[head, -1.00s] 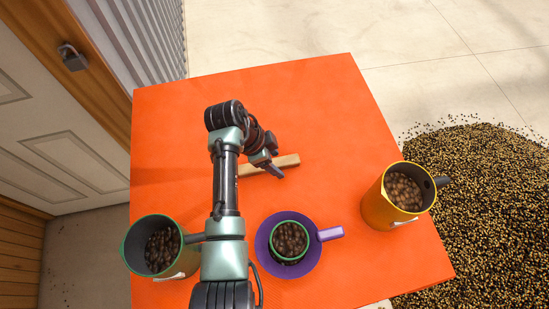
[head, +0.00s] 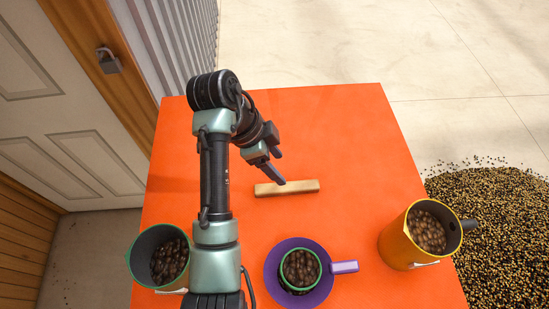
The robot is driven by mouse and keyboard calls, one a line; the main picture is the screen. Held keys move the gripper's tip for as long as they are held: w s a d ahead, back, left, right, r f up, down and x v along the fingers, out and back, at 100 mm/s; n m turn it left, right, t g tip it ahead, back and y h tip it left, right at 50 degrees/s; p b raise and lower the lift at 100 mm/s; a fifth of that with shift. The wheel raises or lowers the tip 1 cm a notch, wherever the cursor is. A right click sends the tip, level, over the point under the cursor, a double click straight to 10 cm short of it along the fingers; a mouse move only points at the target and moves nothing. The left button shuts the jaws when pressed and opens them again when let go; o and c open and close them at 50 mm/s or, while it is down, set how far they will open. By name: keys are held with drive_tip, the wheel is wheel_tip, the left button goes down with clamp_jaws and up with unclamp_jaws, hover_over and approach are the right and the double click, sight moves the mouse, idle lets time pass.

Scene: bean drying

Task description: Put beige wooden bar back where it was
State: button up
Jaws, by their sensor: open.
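The beige wooden bar (head: 290,188) lies flat on the orange table (head: 345,130), near the middle. Its long side runs roughly left to right in the head view. My gripper (head: 281,169) is open and empty. Its fingers point down and to the right, just above and behind the bar in the picture, and they appear apart from it. No part of the bar seems gripped.
A purple saucer-like dish (head: 275,262) holds a green-rimmed cup of beans (head: 300,268) in front of the bar. A yellow jug (head: 395,247) of beans stands right, a green-rimmed jug (head: 143,247) left. A bean heap (head: 500,225) lies beyond the right edge. The far table is clear.

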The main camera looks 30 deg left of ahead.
drive_tip(key=shift+s+a+r, duration=0.1)
drive_tip(key=shift+a+r, duration=0.05)
drive_tip(key=shift+r, duration=0.3)
drive_tip(key=w+d+r+n+t+y, duration=0.1)
drive_tip(key=w+d+r+n+t, duration=0.25)
drive_tip(key=r, duration=0.65)
drive_tip(key=w+d+r+t+y, duration=0.2)
drive_tip(key=w+r+t, duration=0.35)
drive_tip(key=r, duration=0.35)
drive_tip(key=w+d+r+n+t+y, duration=0.1)
drive_tip(key=w+d+r+n+t, duration=0.25)
drive_tip(key=r, duration=0.65)
drive_tip(key=s+d+r+n+t, duration=0.1)
drive_tip(key=s+r+t, duration=0.3)
drive_tip(key=r, duration=0.5)
drive_tip(key=s+d+r+n+t, duration=0.1)
drive_tip(key=s+d+r+t, duration=0.3)
drive_tip(key=s+r, duration=0.2)
drive_tip(key=s+d+r+n+t, duration=0.2)
drive_tip(key=s+r, duration=0.4)
drive_tip(key=r, duration=0.5)
drive_tip(key=shift+d+r+t+h, duration=0.3)
drive_tip(key=shift+d+t, duration=0.15)
drive_tip(key=shift+t, duration=0.7)
